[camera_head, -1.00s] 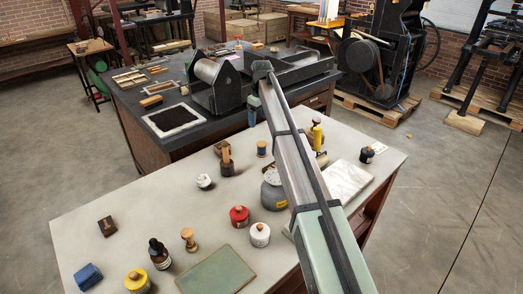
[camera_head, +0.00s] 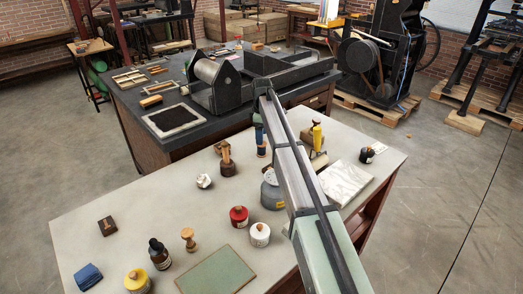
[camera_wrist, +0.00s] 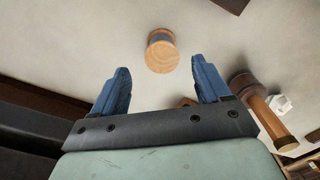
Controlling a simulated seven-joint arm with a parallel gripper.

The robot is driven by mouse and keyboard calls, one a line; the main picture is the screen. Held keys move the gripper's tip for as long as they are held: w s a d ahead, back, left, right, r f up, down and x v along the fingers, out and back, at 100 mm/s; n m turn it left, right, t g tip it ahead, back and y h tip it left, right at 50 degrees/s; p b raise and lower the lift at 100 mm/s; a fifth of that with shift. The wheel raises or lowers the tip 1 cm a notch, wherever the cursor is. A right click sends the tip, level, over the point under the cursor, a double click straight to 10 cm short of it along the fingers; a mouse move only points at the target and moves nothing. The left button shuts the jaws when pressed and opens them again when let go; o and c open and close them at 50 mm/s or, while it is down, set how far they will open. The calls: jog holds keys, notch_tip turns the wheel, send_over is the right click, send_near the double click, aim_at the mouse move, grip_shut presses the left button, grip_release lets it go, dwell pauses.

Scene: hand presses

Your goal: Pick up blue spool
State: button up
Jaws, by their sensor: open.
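The blue spool (camera_head: 261,150) stands upright on the pale table, left of my arm in the head view. In the wrist view its round light-wood end (camera_wrist: 162,51) faces the camera, and little of its blue winding shows. My gripper (camera_wrist: 160,65) is open, with a blue finger on either side and nothing between them touching the spool. The spool shows centred just beyond the fingertips. In the head view the gripper (camera_head: 258,124) hangs just above the spool; its lower end nearly meets it in the picture, and contact cannot be told.
A dark cylinder with a wooden handle (camera_head: 227,164) stands left of the spool; it also shows near the right finger in the wrist view (camera_wrist: 258,100). A dark bench (camera_head: 150,103) lies behind.

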aim_at(262, 147)
jog(key=shift+s+f, duration=0.15)
jog(key=shift+f, duration=3.5)
jog(key=shift+c, duration=0.2)
jog(key=c, duration=1)
jog(key=shift+r, duration=0.1)
